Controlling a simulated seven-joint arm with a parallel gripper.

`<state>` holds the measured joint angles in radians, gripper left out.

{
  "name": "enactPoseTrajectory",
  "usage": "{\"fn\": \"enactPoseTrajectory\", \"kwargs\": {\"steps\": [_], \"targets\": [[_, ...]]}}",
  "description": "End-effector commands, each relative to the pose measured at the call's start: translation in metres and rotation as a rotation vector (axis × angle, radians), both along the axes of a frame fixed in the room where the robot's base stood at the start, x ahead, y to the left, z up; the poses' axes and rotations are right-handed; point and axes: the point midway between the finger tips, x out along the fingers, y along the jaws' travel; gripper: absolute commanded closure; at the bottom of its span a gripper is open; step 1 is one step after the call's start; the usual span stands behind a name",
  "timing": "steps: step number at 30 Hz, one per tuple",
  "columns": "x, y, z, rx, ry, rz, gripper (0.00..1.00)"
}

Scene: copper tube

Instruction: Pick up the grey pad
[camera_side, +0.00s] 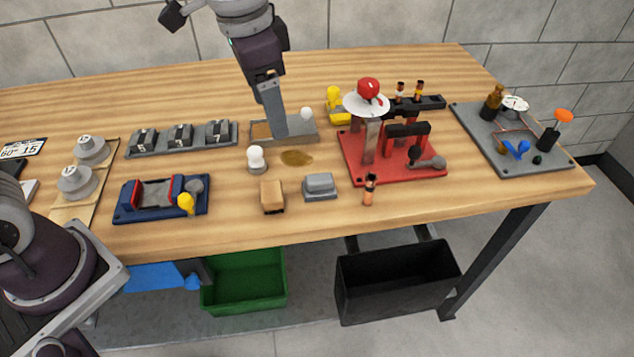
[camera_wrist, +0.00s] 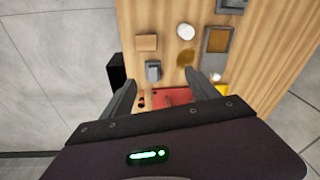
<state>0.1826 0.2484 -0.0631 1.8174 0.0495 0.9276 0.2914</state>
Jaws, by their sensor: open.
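The grey pad (camera_side: 320,186) is a small grey block with a raised top. It lies on the wooden table near the front edge, right of a tan block (camera_side: 272,197). In the wrist view the grey pad (camera_wrist: 153,71) shows just beyond my fingertips, between the lines of the two fingers. My gripper (camera_side: 279,132) hangs down from the top of the side view, behind and left of the pad and apart from it. In the wrist view my gripper (camera_wrist: 160,77) has its two fingers spread wide with nothing between them.
A red plate with a stand (camera_side: 395,172) is right of the pad. A white knob-shaped piece (camera_side: 257,160), a brown patch (camera_side: 297,158) and a grey tray (camera_side: 306,128) lie behind it. A small copper-banded piece (camera_side: 369,190) stands nearby. The tabletop before the pad is clear.

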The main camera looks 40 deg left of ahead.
Motion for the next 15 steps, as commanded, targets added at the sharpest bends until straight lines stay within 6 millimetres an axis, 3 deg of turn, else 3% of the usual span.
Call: {"fn": "enactPoseTrajectory", "kwargs": {"steps": [1, 3, 6, 15], "targets": [[0.019, -0.016, -0.027, 0.011, 0.047, -0.061, 0.31], [0.037, -0.033, -0.059, 0.019, 0.091, -0.134, 0.31], [0.051, -0.049, -0.091, 0.026, 0.131, -0.199, 0.31], [0.054, -0.055, -0.136, 0.031, 0.153, -0.229, 0.31]]}}
